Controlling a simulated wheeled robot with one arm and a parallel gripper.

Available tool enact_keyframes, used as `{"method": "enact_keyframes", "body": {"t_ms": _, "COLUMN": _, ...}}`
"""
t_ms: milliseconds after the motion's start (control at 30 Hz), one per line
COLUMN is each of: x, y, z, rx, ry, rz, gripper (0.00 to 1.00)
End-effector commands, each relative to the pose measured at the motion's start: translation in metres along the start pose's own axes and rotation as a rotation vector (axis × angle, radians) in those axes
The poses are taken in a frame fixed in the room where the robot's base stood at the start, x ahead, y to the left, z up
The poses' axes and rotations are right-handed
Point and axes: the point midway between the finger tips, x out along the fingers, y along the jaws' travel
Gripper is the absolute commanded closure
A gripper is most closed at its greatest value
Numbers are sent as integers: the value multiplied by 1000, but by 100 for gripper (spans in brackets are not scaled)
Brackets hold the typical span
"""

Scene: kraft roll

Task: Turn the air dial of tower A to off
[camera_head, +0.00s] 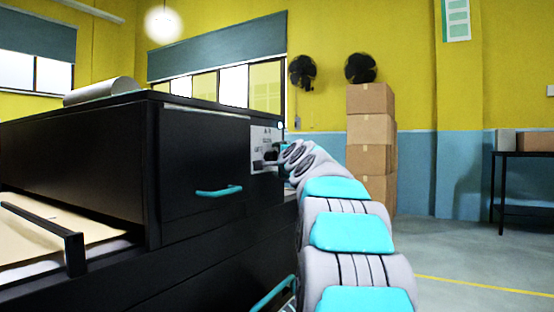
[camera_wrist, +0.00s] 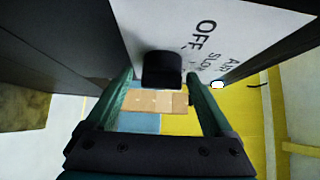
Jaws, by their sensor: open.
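The air dial is a black knob (camera_wrist: 162,70) on a white panel (camera_wrist: 215,25) lettered "OFF", "SLOW" and "AIR" in the wrist view. Which mark the knob points at cannot be told. The panel also shows in the head view (camera_head: 259,138) on the black cabinet's front, with the dial small and dark there. My gripper (camera_wrist: 160,76) is open, its two green fingers on either side of the knob. Whether they touch it is unclear. In the head view my gripper (camera_head: 280,156) is small beside the panel, partly hidden by my arm.
The black cabinet (camera_head: 120,165) fills the left, with a teal drawer handle (camera_head: 219,191) below the panel. A paper sheet (camera_head: 50,235) lies at lower left. Stacked cardboard boxes (camera_head: 370,130) and a dark table (camera_head: 520,154) stand behind. The floor at right is clear.

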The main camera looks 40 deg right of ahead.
Motion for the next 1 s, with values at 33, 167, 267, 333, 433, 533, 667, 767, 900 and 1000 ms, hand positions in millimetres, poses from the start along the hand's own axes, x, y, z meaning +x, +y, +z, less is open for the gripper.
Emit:
{"method": "enact_keyframes", "body": {"t_ms": 33, "x": 0, "y": 0, "z": 0, "rx": 0, "ry": 0, "rz": 0, "gripper": 14}}
{"method": "enact_keyframes", "body": {"t_ms": 167, "x": 0, "y": 0, "z": 0, "rx": 0, "ry": 0, "rz": -1, "gripper": 14}}
{"method": "enact_keyframes", "body": {"t_ms": 267, "x": 0, "y": -1, "z": 0, "rx": 0, "ry": 0, "rz": -1, "gripper": 22}}
{"method": "enact_keyframes", "body": {"t_ms": 333, "x": 0, "y": -1, "z": 0, "rx": 0, "ry": 0, "rz": -1, "gripper": 30}}
{"method": "enact_keyframes", "body": {"t_ms": 433, "x": 0, "y": -1, "z": 0, "rx": 0, "ry": 0, "rz": -1, "gripper": 41}}
{"method": "enact_keyframes", "body": {"t_ms": 533, "x": 0, "y": -1, "z": 0, "rx": 0, "ry": 0, "rz": -1, "gripper": 52}}
{"method": "enact_keyframes", "body": {"t_ms": 667, "x": 0, "y": -1, "z": 0, "rx": 0, "ry": 0, "rz": -1, "gripper": 67}}
{"method": "enact_keyframes", "body": {"t_ms": 767, "x": 0, "y": -1, "z": 0, "rx": 0, "ry": 0, "rz": -1, "gripper": 78}}
{"method": "enact_keyframes", "body": {"t_ms": 900, "x": 0, "y": -1, "z": 0, "rx": 0, "ry": 0, "rz": -1, "gripper": 94}}
{"method": "enact_keyframes", "body": {"t_ms": 1000, "x": 0, "y": 0, "z": 0, "rx": 0, "ry": 0, "rz": -1, "gripper": 99}}
